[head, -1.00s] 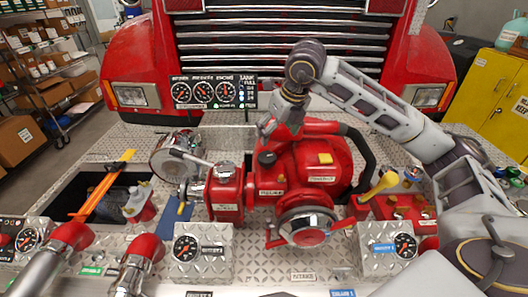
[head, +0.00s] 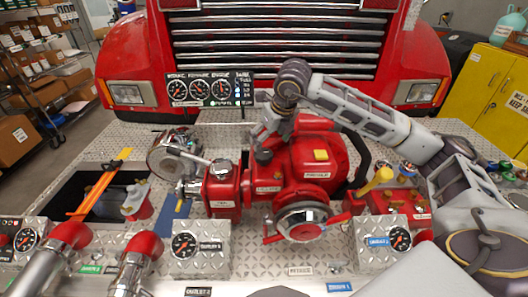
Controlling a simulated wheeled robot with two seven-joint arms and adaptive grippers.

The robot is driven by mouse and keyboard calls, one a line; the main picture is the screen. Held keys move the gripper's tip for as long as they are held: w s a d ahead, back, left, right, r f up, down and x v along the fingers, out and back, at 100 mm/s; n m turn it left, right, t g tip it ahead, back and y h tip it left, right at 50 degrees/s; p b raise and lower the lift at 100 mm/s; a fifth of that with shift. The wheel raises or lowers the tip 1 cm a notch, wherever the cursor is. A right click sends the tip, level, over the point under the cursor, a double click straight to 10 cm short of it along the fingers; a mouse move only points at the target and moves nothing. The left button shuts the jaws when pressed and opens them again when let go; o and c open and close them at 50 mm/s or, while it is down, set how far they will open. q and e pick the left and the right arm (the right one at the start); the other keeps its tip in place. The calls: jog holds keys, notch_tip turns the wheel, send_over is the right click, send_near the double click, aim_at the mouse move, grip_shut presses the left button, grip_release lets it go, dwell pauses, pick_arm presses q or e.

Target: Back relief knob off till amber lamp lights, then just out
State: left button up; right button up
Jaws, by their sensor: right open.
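The red pump (head: 325,165) stands in the middle of the diamond-plate deck. A dark round knob (head: 264,157) sits on its left upper side, above a small label that seems to read relief. My right gripper (head: 262,143) comes down from above over this knob, its fingers small and partly hidden by my wrist. It is open; whether it touches the knob cannot be told. I cannot make out a lit amber lamp. My left gripper is not in view.
A yellow-handled lever (head: 377,180) rises right of the pump. A chrome-topped red valve box (head: 222,188) stands left of it. Gauge boxes (head: 201,249) and red pipe elbows (head: 143,247) line the front. An open deck well (head: 95,195) lies left.

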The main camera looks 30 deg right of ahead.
aim_at(264, 153)
jog(key=shift+p+x, duration=0.7)
jog(key=shift+x, duration=3.6)
